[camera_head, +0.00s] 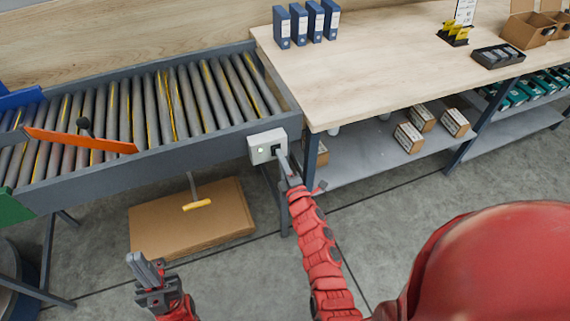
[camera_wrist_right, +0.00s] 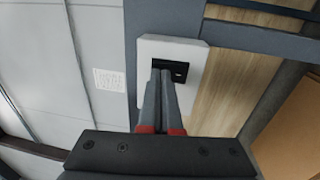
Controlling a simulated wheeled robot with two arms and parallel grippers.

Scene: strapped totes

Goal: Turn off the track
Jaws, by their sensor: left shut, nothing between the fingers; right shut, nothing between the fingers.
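The track is a roller conveyor (camera_head: 130,172) with grey rollers and some yellow ones, at the left in the head view. A pale switch box (camera_head: 257,143) with a dark rocker is fixed to its side rail near the right end. In the right wrist view the box (camera_wrist_right: 194,58) has a black switch (camera_wrist_right: 179,68) in its face. My right gripper (camera_head: 281,158) is shut, with its fingertips at the switch. It hides the switch's lower part in the wrist view, and I cannot tell whether it touches. My left gripper (camera_head: 139,262) is shut and empty, low over the floor.
A wooden workbench (camera_head: 385,70) with blue binders (camera_head: 306,24) and boxes stands right of the conveyor. Small cartons (camera_head: 409,138) sit on its lower shelf. A flat cardboard piece (camera_head: 160,232) lies on the floor below the conveyor. An orange bar (camera_head: 80,139) crosses the rollers.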

